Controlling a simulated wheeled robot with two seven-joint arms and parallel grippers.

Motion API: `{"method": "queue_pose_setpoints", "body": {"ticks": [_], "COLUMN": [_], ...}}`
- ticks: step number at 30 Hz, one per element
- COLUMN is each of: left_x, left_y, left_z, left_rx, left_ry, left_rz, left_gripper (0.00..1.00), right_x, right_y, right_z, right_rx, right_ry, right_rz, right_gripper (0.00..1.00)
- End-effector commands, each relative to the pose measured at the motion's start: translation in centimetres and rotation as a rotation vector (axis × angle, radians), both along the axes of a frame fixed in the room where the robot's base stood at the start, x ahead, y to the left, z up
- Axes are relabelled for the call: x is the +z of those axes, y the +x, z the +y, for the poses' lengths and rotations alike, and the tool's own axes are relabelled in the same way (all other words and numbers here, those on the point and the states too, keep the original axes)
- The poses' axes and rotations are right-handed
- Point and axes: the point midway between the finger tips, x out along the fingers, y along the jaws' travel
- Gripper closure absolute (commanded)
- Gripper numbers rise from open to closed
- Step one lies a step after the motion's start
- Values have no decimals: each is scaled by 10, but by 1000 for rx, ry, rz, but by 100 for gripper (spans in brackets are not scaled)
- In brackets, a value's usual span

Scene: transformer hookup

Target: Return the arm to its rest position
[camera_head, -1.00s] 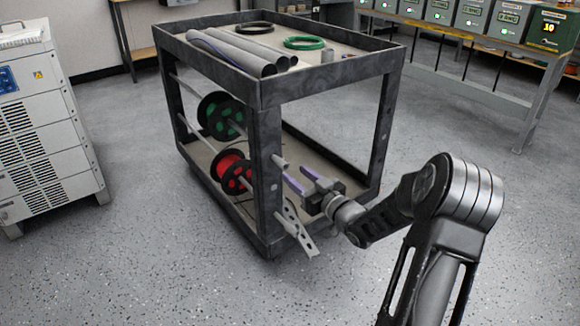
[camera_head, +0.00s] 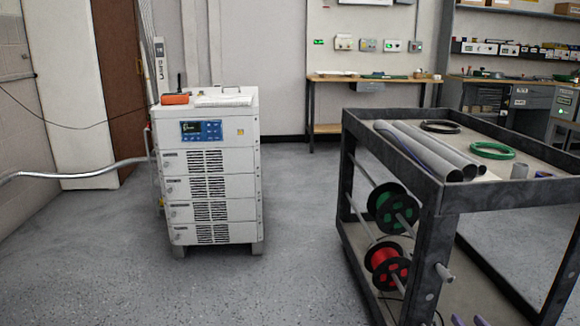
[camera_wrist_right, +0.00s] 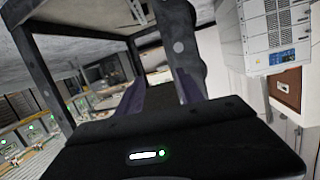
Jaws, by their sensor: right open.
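My right gripper (camera_wrist_right: 160,85) shows in the right wrist view with its two purple fingers apart and nothing seen between them. Beyond the fingers is the dark frame of the cart. In the head view only the purple tips of the right gripper (camera_head: 469,320) show at the bottom edge, in front of the cart's lower part; the rest of the arm is out of frame. The grey metal cart (camera_head: 490,188) stands at the right. My left gripper is not in view.
The cart carries grey pipes (camera_head: 428,150), a green coil (camera_head: 491,150), a green spool (camera_head: 393,208) and a red spool (camera_head: 387,267). A white cabinet (camera_head: 212,190) stands left of centre. Workbenches (camera_head: 375,78) line the back. Floor between cabinet and cart is clear.

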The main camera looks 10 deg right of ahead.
Motion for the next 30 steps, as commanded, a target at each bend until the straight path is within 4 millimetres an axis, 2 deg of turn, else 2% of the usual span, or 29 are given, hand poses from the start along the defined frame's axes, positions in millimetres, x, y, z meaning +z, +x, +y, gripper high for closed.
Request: {"method": "queue_pose_setpoints", "body": {"ticks": [1,5,6,11,15,18,21,27,30], "left_x": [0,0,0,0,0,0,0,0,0], "left_y": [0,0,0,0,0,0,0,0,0], "left_z": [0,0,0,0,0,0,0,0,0], "left_rx": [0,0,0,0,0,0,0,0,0], "left_ry": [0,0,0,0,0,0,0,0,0], "left_rz": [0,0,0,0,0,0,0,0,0], "left_gripper": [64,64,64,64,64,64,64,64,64], "right_x": [-28,-99,-119,-186,-230,-252,-267,-283,-285], "right_y": [-4,-19,-25,-55,-94,-129,-164,-224,-241], "right_z": [12,56,74,156,231,283,327,394,425], "right_rx": [-21,-56,-59,-37,4,41,81,185,283], "right_ry": [57,206,251,397,491,537,558,533,476], "right_rz": [63,241,298,516,711,849,968,1144,1187], "right_gripper": [55,55,55,55,55,55,55,55,55]}}
